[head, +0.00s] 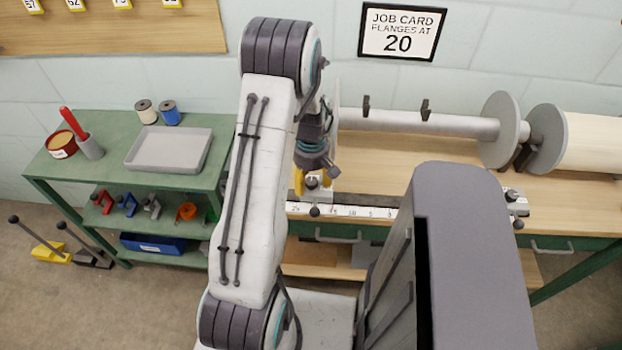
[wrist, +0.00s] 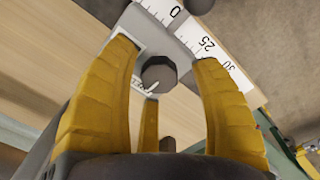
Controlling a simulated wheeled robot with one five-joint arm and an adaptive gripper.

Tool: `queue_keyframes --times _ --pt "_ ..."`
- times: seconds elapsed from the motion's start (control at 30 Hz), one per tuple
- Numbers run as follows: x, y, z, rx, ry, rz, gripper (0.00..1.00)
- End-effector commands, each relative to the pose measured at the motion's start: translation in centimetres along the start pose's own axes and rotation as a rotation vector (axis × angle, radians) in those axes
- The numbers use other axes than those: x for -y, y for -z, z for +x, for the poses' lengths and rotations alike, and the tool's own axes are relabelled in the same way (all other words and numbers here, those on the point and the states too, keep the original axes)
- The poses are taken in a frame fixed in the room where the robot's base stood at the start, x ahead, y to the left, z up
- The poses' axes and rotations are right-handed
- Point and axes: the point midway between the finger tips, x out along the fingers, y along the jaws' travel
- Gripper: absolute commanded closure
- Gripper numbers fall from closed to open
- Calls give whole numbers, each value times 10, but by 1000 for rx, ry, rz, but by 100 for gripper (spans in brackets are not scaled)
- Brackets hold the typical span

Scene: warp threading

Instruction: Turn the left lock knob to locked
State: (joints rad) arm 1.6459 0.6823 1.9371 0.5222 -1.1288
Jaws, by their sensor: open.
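The left lock knob, a dark faceted knob (wrist: 158,73), sits on a pale metal block beside the white number scale. It also shows in the head view (head: 312,183), partly hidden by my arm and fingers. My gripper (wrist: 165,70) has yellow fingers, spread open on either side of the knob, with visible gaps. It also shows in the head view (head: 312,180), close over the left block. There is printed lettering on the block by the knob, but its locked mark is too small to read.
The white scale (head: 355,211) runs along the bench front. A second block with a knob (head: 513,197) stands to its right. A metal bar with flanges (head: 500,130) lies behind. A job card (head: 402,30) reads flanges at 20. A green shelf (head: 110,130) stands left.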

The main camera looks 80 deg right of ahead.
Motion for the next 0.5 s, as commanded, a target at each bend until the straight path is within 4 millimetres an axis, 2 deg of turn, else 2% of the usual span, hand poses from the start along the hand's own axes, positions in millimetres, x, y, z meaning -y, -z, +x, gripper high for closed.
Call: queue_keyframes --times 0.17,0.5 --pt "0 0 0 0 0 0 41" --pt "0 0 0 0 0 0 71"
